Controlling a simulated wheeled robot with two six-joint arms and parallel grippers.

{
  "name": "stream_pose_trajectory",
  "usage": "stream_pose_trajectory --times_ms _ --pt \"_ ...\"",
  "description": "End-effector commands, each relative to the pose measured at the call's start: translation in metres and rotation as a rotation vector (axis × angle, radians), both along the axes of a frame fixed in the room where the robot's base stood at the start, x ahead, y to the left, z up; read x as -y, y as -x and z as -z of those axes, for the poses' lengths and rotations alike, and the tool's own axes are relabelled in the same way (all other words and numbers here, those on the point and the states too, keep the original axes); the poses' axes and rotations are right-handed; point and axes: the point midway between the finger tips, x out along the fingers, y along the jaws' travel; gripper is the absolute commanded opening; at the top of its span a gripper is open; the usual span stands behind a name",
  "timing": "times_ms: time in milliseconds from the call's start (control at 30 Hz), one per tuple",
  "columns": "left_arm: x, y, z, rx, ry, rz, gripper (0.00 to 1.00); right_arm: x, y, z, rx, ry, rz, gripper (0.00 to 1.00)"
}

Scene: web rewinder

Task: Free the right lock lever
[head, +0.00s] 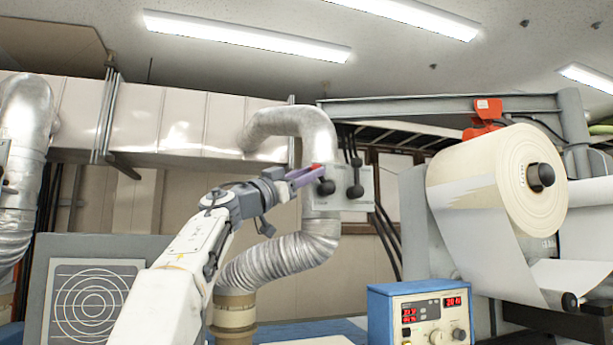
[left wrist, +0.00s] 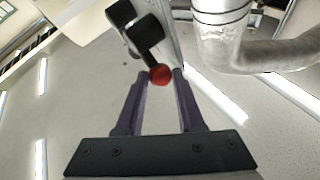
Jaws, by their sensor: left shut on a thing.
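A light grey box (head: 350,208) with two round black knobs stands in the middle of the head view, in front of a silver duct. My left gripper (head: 312,174) reaches it from the left with purple fingers. In the left wrist view, a red ball (left wrist: 160,74) on a short black lever sits between the fingertips of my left gripper (left wrist: 162,72), which are shut on it. Black cylinders (left wrist: 146,30) show just beyond the ball. In the head view only a bit of red shows at the fingertips. I cannot tell which lever this is. My right gripper is out of view.
A silver duct (head: 287,255) bends close behind and below my left gripper. A large paper roll (head: 470,175) stands at the right. A blue control box (head: 420,312) with red displays is at the lower right. A target-patterned panel (head: 92,305) is at the lower left.

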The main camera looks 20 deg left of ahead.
Motion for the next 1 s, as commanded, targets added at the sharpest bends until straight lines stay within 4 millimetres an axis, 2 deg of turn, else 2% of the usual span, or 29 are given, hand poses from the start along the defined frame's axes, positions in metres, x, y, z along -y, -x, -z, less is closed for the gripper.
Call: stream_pose_trajectory --times_ms 200,233,300,667,833,1000 --pt "0.001 0.001 0.0 0.001 -0.002 0.004 0.0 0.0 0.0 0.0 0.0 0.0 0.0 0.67" --pt "0.001 0.001 0.0 0.001 -0.002 0.004 0.45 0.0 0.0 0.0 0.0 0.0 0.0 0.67" --pt "0.001 0.001 0.0 0.001 -0.001 0.003 0.67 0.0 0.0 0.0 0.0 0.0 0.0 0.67" --pt "-0.002 0.002 0.003 0.0 0.0 0.0 0.67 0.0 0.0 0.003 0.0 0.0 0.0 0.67" --pt "-0.012 0.017 0.016 0.001 0.0 -0.003 0.67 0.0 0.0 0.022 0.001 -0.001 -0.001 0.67" --pt "-0.028 0.043 0.032 0.001 0.0 -0.005 0.67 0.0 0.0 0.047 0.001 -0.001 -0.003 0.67"
